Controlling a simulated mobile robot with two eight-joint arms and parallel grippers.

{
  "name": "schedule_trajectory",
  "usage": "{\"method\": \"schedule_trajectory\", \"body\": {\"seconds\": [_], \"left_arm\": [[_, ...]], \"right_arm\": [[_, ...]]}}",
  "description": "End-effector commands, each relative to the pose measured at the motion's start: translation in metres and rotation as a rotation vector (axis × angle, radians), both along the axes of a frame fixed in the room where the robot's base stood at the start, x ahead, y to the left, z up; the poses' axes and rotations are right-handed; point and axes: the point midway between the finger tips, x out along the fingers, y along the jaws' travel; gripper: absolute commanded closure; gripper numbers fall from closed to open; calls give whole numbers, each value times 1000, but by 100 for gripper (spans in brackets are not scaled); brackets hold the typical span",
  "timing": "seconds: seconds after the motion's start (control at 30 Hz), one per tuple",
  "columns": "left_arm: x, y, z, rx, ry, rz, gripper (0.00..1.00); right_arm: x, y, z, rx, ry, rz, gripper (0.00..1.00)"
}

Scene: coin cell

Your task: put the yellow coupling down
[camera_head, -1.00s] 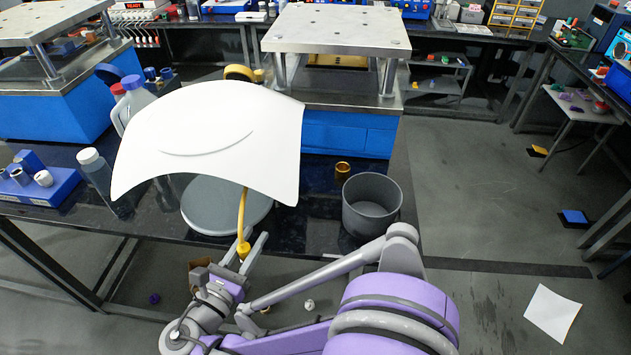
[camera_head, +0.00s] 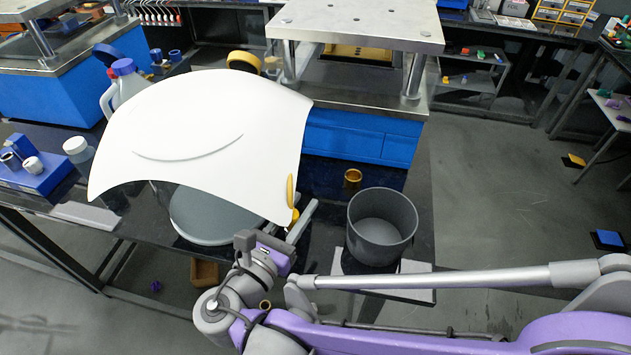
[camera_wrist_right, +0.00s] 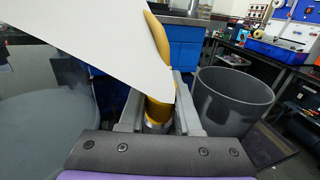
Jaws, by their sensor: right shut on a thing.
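My right gripper (camera_head: 290,222) is shut on a yellow piece, which I take to be the yellow coupling (camera_head: 291,190); a white sheet hides part of it. In the right wrist view the yellow coupling (camera_wrist_right: 159,105) stands between the two fingers of the right gripper (camera_wrist_right: 157,112), with a silvery band at its lower end. Its upper part is curved and passes behind the sheet's edge. The gripper is at the front of the dark table, left of a grey bin. My left gripper is not in view.
The curved white sheet (camera_head: 205,115) covers much of the table and part of a round grey disc (camera_head: 205,218). The open grey bin (camera_head: 382,225) and a small gold ring (camera_head: 353,179) stand right of the gripper. A blue-based press (camera_head: 360,135) stands behind.

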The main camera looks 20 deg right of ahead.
Motion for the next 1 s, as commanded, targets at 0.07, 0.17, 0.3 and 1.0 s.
{"method": "schedule_trajectory", "body": {"seconds": [0.07, 0.17, 0.3, 1.0], "left_arm": [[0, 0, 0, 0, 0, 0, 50], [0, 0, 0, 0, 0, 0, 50], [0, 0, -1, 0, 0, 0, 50], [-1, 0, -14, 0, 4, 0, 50]], "right_arm": [[18, -16, 0, -2, 0, -8, 100], [40, -32, 0, -2, -1, -8, 100], [68, -54, 0, -1, 0, -7, 100], [109, -81, -56, 0, 0, 1, 100]]}}
